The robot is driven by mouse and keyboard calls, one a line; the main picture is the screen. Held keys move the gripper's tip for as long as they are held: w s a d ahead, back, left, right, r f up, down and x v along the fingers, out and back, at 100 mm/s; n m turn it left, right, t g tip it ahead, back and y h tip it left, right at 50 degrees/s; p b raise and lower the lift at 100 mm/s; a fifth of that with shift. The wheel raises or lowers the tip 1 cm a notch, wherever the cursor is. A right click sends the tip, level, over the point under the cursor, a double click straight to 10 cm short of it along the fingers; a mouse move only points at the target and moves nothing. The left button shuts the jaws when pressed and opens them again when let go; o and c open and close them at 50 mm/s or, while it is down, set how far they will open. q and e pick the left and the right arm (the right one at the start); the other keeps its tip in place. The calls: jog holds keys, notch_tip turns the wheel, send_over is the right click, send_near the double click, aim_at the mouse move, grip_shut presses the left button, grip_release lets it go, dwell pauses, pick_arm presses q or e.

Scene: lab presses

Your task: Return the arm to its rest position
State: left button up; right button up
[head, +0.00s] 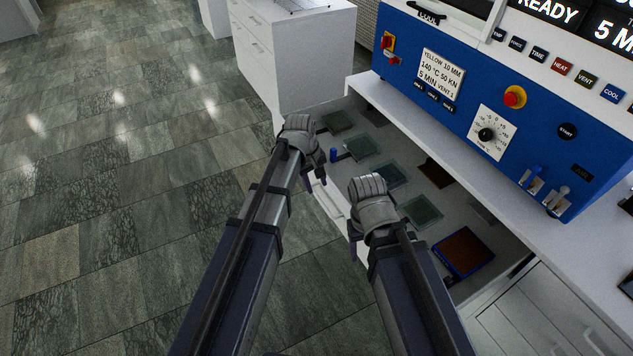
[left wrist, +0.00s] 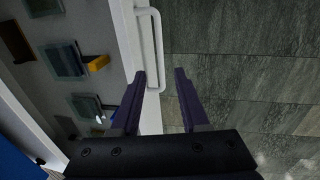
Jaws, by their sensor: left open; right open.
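My left gripper (head: 316,168) is over the near edge of an open white drawer (head: 322,196) in the head view. The drawer's white handle (left wrist: 159,45) and front edge show beyond the fingertips. My right gripper (head: 354,240) is right of the left one, also by the drawer's near side. It is open, but its fingers are mostly hidden behind its wrist. Both arms reach forward from the bottom of the head view.
The drawer holds several flat greenish plates (head: 360,147), a brown square (head: 437,172) and a blue-framed brown tray (head: 463,251). A blue press panel (head: 460,50) rises behind the white counter (head: 430,125). A white cabinet (head: 300,55) stands at the back. Tiled floor at left is clear.

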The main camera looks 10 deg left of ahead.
pick_arm(q)
jog(key=s+d+r+m+y+p, duration=0.1)
jog(key=s+r+m+p, duration=0.1)
jog(key=s, duration=0.4)
jog(key=s+d+r+m+g+y+p, duration=0.1)
jog(key=s+r+m+p, duration=0.1)
jog(key=s+m, duration=0.3)
jog(key=s+d+r+m+y+p, duration=0.1)
jog(key=s+r+m+p, duration=0.2)
jog(key=s, duration=0.6)
jog(key=shift+s+m, duration=0.2)
jog(key=shift+m, duration=0.4)
pick_arm(e)
notch_tip(320, 180, up, 7)
jog(key=shift+r, duration=0.2)
